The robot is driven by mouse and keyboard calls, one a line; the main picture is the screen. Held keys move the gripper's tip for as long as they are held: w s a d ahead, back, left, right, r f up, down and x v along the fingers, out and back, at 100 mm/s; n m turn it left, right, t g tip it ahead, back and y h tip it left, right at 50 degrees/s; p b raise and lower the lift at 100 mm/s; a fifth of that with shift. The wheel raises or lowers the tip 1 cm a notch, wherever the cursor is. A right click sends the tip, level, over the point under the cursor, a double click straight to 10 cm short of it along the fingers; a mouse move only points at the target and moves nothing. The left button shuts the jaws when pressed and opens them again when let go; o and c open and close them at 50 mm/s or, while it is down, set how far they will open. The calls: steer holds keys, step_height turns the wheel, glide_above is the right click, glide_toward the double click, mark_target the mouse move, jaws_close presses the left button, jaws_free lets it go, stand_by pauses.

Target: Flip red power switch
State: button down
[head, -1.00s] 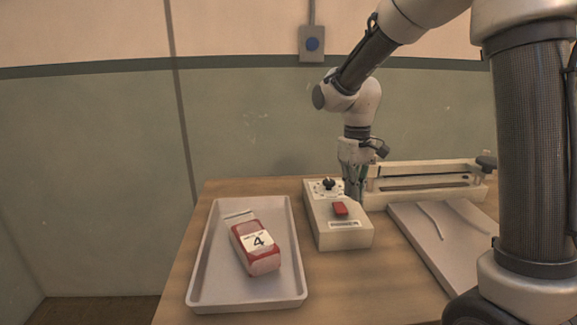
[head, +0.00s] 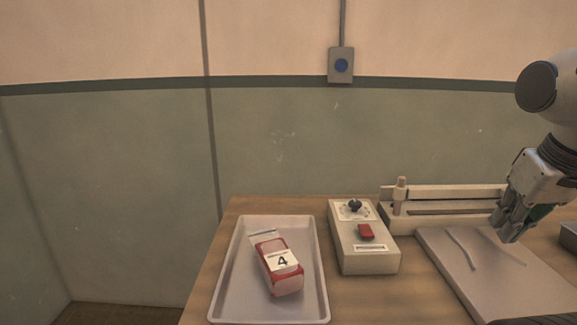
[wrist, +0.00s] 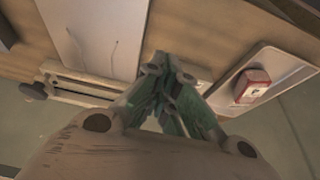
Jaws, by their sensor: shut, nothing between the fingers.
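The red power switch (head: 366,231) is a small red rocker on top of a beige control box (head: 369,262). The box also has a black knob (head: 354,205) on a dial behind the switch. In the head view my gripper (head: 508,238) hangs to the right of the box, apart from it, over the right-hand board. Its fingers are shut and hold nothing. In the wrist view the closed fingers (wrist: 163,58) show in the middle, and I cannot make out the red switch there.
A flat board (head: 462,268) and a long sealer-like device (head: 450,194) lie to the right. A wall box with a blue button (head: 341,66) is above.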

steer(key=w+a+n+g, duration=0.1)
steer(key=w+a+n, duration=0.4)
steer(key=w, duration=0.3)
steer(key=w+a+f+n+g, duration=0.1)
steer(key=w+a+n+g, duration=0.1)
steer(key=w+a+n, duration=0.4)
steer(key=w+a+f+n+g, duration=0.1)
steer(key=w+a+n, duration=0.4)
steer(key=w, duration=0.6)
steer(key=shift+w+a+n, duration=0.25)
steer(key=shift+n, duration=0.75)
steer(key=shift+g, duration=0.3)
